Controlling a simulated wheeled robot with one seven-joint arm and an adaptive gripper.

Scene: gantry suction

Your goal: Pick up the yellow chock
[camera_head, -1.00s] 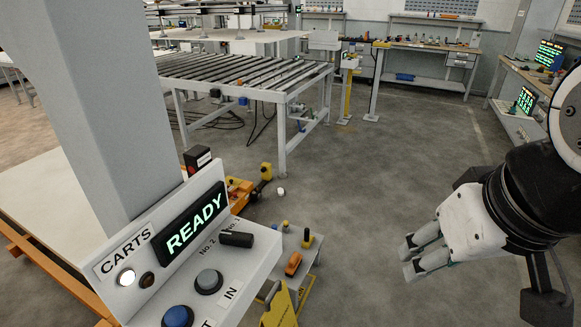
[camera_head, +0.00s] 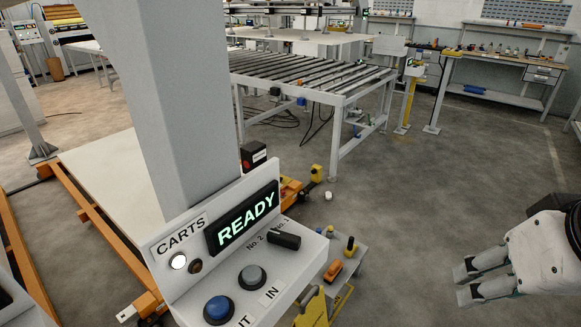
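A yellow piece (camera_head: 312,309) at the bottom centre, below the control box, may be the yellow chock. The box partly hides it and the frame edge cuts it off, so its full shape cannot be told. A smaller yellow part (camera_head: 316,174) is on the floor by the orange frame near the roller table; I cannot tell whether it is a chock. My gripper (camera_head: 464,284) is at the lower right, pointing left. Its two pale fingers are apart with nothing visible between them, well away from both yellow pieces.
A control box (camera_head: 240,262) reading READY, with a grey column (camera_head: 160,110) behind it, fills the lower left centre. A small shelf (camera_head: 347,269) beside it holds an orange item (camera_head: 333,271). A roller table (camera_head: 345,98) stands behind. The floor (camera_head: 430,190) at right is clear.

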